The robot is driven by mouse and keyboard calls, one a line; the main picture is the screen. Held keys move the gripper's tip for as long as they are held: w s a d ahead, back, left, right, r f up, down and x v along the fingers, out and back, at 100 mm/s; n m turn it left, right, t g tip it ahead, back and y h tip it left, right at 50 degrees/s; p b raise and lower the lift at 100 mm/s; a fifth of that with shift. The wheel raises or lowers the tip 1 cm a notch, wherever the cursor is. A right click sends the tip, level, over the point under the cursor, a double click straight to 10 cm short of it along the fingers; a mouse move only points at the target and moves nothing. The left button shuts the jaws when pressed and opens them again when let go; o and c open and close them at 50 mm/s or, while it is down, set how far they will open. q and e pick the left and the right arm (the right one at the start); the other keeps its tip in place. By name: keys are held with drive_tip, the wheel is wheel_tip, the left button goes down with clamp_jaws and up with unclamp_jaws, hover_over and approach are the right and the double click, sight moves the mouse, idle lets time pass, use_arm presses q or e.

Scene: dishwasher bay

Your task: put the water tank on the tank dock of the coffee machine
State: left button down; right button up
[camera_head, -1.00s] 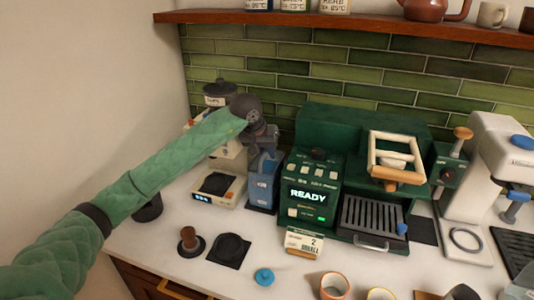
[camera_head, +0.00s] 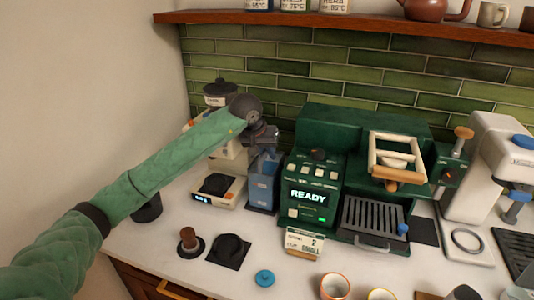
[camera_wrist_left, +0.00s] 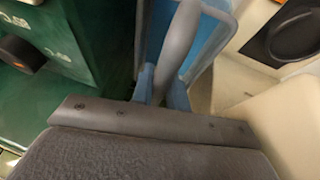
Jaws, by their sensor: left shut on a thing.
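The water tank (camera_head: 264,184) is a blue, see-through box standing upright against the left side of the green coffee machine (camera_head: 315,185). My left gripper (camera_head: 264,137) is at the tank's top, shut on it, and partly hides it. In the left wrist view the tank (camera_wrist_left: 214,25) has a grey handle bar between the fingers (camera_wrist_left: 162,90). A dark base (camera_head: 262,210), apparently the tank dock, shows under the tank. I cannot tell whether the tank rests fully on it. My right gripper is not in view.
A cream grinder with a scale (camera_head: 228,193) stands close on the tank's left. A tamper (camera_head: 189,243), a black mat (camera_head: 229,251), a blue lid (camera_head: 264,278) and a price-like card (camera_head: 303,243) lie in front. A tiled wall (camera_head: 300,70) is behind.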

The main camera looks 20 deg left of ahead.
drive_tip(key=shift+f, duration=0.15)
use_arm(q)
drive_tip(key=c, duration=1.3)
unclamp_jaws()
drive_tip(key=shift+f, duration=0.1)
drive_tip(key=shift+f, duration=0.1)
drive_tip(key=b+v, duration=0.3)
drive_tip(key=v, duration=0.5)
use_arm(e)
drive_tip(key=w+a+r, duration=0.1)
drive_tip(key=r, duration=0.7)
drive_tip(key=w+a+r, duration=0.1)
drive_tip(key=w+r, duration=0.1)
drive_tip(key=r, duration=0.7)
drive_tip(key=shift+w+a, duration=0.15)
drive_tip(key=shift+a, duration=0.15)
